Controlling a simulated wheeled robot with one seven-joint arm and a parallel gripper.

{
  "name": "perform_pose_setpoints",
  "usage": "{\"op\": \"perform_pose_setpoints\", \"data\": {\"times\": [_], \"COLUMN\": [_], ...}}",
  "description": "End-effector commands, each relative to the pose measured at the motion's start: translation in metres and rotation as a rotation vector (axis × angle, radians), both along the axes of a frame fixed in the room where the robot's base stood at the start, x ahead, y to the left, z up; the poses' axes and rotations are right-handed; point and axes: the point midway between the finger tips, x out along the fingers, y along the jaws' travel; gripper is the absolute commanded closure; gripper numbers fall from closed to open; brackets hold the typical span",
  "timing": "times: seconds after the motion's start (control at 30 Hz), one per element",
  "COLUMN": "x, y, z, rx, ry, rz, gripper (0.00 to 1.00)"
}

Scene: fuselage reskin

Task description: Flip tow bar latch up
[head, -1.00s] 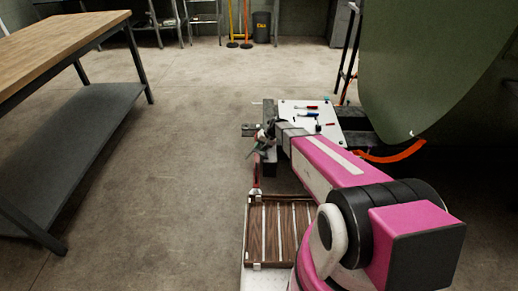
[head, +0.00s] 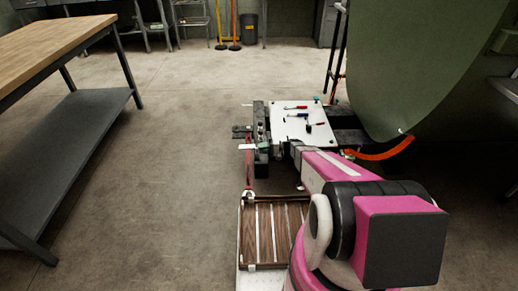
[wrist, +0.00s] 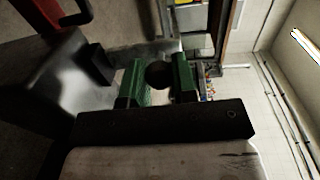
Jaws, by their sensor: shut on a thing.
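My gripper (wrist: 158,80) has two green fingertips in the wrist view. It is shut on a small dark rounded piece (wrist: 158,75), which looks like the end of the tow bar latch. In the head view my gripper (head: 268,150) is small and partly hidden by my pink arm, beside the dark crossbar at the near left of the white tray. A red bar (head: 249,165) with a pale hooked lower end hangs next to it. The latch's angle cannot be made out in either view.
A white tray (head: 297,128) with several small tools sits just beyond my gripper. A slatted wooden deck (head: 246,235) lies in front. The large green fuselage panel (head: 425,60) and an orange strip (head: 385,151) are at right. A wooden-topped workbench (head: 50,38) stands left; floor between is clear.

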Motion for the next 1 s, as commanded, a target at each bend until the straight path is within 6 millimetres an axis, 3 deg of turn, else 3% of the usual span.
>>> {"op": "perform_pose_setpoints", "data": {"times": [0.4, 1.0], "x": [0.000, -0.001], "y": [-0.014, -0.017], "z": [-0.013, -0.016], "rx": [0.273, 0.353], "ry": [0.002, 0.002], "rz": [0.004, 0.005], "gripper": [1.00, 1.00]}}
